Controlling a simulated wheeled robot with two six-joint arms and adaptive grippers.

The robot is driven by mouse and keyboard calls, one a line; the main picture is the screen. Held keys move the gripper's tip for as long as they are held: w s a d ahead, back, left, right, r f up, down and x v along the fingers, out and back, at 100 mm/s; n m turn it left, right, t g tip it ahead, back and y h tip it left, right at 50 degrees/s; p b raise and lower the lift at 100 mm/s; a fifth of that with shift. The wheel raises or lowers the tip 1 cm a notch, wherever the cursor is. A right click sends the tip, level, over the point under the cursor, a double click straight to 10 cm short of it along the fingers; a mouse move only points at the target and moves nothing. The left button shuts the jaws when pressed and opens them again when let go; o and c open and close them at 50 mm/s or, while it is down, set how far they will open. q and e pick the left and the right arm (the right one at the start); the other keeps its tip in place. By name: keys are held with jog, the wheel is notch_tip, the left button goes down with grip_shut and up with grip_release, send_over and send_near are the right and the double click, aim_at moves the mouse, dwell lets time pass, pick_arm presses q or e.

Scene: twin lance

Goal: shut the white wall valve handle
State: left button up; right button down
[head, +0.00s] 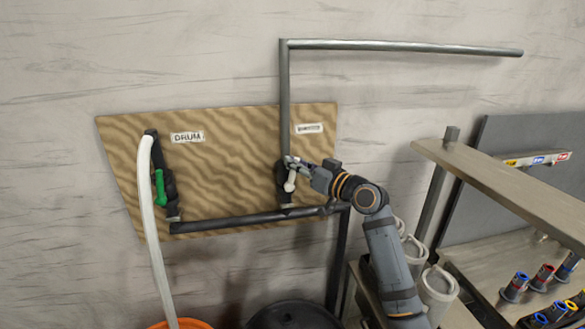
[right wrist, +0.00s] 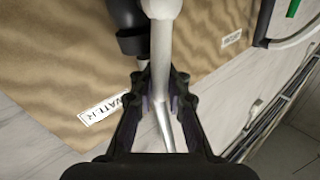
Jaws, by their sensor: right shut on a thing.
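The white valve handle (head: 290,181) is on a black valve (head: 281,186) at the right side of the wood-grained wall board (head: 230,160). It hangs down from the valve's pivot, slightly tilted. My right gripper (head: 299,167) reaches it from the right and is shut on the handle. In the right wrist view the white handle (right wrist: 161,60) runs between the two dark fingers of the gripper (right wrist: 157,92), which touch it on both sides. The label beside it reads WATER (right wrist: 104,109). My left gripper is not in view.
A green-handled valve (head: 159,187) under a DRUM label (head: 187,137) sits at the board's left, with a white hose (head: 148,220). A grey pipe (head: 285,100) rises above the white handle. A dark pipe (head: 250,219) runs below. A wooden shelf (head: 500,185) stands at right.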

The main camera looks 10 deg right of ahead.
jog(key=d+f+m+t+h+b, duration=0.2)
jog(key=m+b, duration=0.4)
jog(key=m, duration=0.4)
jog(key=d+f+m+t+h+b, duration=0.3)
jog(key=f+m+t+h+b, duration=0.2)
jog(key=m, duration=0.5)
jog(key=shift+d+f+t+h+b, duration=0.15)
jog(key=shift+d+t+h+b, duration=0.15)
jog(key=shift+t+b, duration=0.85)
jog(key=shift+s+m, duration=0.1)
jog(key=shift+m, duration=0.3)
jog(key=c, duration=1.3)
grip_release()
jog(key=shift+s, duration=0.1)
jog(key=v, duration=0.7)
jog(key=shift+s+f, duration=0.15)
